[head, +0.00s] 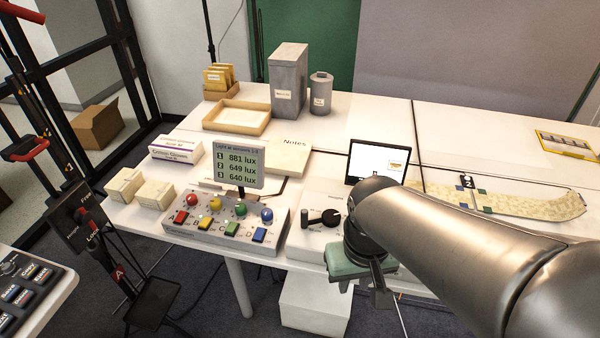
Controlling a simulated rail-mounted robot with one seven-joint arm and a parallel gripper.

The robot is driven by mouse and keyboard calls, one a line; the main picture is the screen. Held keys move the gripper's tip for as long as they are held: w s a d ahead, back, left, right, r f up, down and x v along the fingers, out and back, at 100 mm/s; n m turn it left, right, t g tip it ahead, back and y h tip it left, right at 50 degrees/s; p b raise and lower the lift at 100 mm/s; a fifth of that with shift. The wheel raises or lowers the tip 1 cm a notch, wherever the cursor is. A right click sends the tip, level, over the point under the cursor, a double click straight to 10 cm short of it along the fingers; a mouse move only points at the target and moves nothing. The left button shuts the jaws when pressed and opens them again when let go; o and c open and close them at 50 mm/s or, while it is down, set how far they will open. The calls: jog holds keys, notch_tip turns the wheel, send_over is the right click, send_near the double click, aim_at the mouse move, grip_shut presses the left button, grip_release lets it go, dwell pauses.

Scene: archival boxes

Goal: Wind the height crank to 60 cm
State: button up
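The height crank (322,217) is a black arm with round knobs on a white panel lettered "Height", near the front edge of the table. Its arm lies roughly sideways, with one knob at each end. No height reading in cm is legible to me. My gripper (378,288) is at the end of my arm, to the right of and nearer than the crank, apart from it and pointing down past the table's front edge. Its fingers are small and dark, so whether they are open or shut is unclear. My arm hides the panel's right part.
A grey console (226,229) with coloured knobs and buttons stands left of the crank panel. A light display (237,164) rises behind it. A small screen (376,162) stands behind my wrist. A green padded block (347,262) is beside my gripper. Boxes stand farther back.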

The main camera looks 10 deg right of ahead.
jog(key=shift+o, duration=1.2)
jog(key=w+a+r+m+b, duration=0.1)
jog(key=w+r+b, duration=0.1)
jog(key=w, duration=1.4)
jog(key=shift+a+m, duration=0.15)
jog(key=shift+m, duration=0.25)
jog(key=m+b, duration=0.1)
jog(key=m, duration=0.1)
send_over(304, 211)
notch_tip(304, 211, down, 2)
jog(key=shift+g, duration=0.3)
notch_tip(304, 211, down, 18)
jog(key=shift+r+p, duration=0.15)
jog(key=shift+p, duration=0.5)
grip_shut()
